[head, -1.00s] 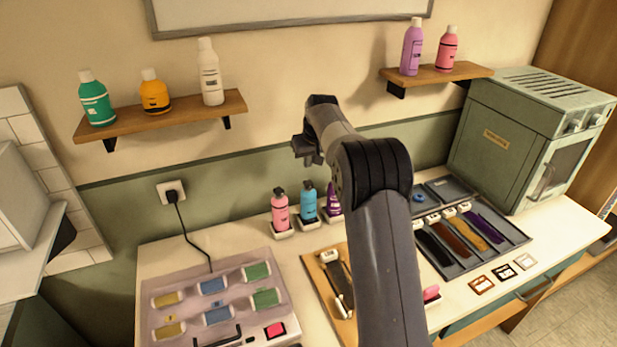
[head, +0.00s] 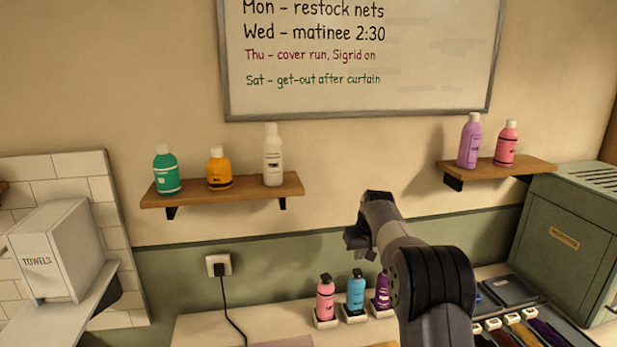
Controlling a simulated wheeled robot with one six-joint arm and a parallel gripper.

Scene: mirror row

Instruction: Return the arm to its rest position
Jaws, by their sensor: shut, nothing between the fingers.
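My arm rises from the bottom edge, right of centre in the head view. Its dark elbow is nearest, and a grey link leads up and away to the wrist. My gripper (head: 356,241) is at the far end, small and dark, in front of the green wall band. It looks shut, with nothing seen in it. It appears above the bottles on the counter and apart from them. The fingertips are too small to make out clearly. My arm hides part of the counter behind it.
A pink bottle (head: 325,299), a blue bottle (head: 356,291) and a purple bottle (head: 383,292) stand near the wall. Bottles stand on a left shelf (head: 222,195) and a right shelf (head: 510,171). A green oven-like box (head: 562,240) stands at right. The wall around my gripper looks clear.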

